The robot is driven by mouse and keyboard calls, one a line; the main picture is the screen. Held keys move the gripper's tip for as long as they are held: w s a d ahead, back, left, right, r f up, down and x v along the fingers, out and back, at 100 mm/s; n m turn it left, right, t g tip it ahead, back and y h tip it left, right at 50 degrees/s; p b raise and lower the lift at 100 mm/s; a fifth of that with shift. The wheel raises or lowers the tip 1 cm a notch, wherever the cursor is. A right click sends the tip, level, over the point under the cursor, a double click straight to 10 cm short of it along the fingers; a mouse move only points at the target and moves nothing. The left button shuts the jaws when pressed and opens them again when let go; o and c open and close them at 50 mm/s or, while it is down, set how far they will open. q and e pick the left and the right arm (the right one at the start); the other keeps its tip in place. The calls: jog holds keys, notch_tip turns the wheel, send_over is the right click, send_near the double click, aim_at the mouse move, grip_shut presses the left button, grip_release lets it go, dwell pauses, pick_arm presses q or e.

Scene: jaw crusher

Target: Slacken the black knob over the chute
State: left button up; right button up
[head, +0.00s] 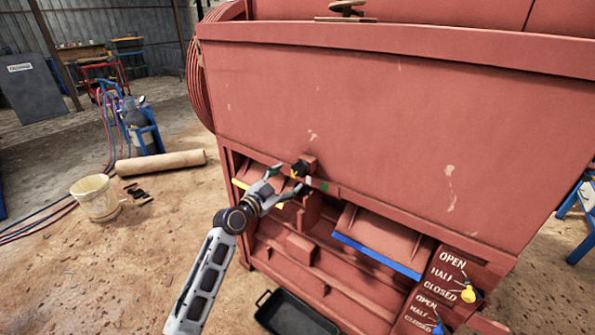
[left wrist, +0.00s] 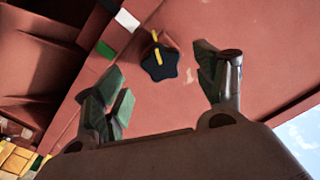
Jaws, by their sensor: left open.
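The black star-shaped knob (head: 300,168) sits on the front of the red crusher, just under the big sloped panel and above the chute openings. In the left wrist view the knob (left wrist: 158,66) carries a yellow stripe, and a white and a green mark lie to its left. My left gripper (head: 284,180) is at the knob in the head view. In the wrist view its open fingers (left wrist: 165,82) stand on either side of the knob, with visible gaps; I cannot tell the depth between them. My right gripper is not in view.
A yellow-edged flap (head: 255,173) and a blue-edged flap (head: 383,238) flank the openings below. A panel marked OPEN, HALF, CLOSED (head: 447,278) has yellow and blue knobs. A black tray (head: 290,314) lies below. A bucket (head: 96,197) and a roll (head: 160,162) lie left.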

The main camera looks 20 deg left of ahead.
aim_at(297, 172)
pick_arm(q)
jog(key=x, duration=0.4)
jog(key=shift+r+p, duration=0.1)
jog(key=shift+p, duration=0.3)
jog(key=shift+x, duration=1.3)
jog(key=c, duration=1)
jog(key=shift+c, duration=0.2)
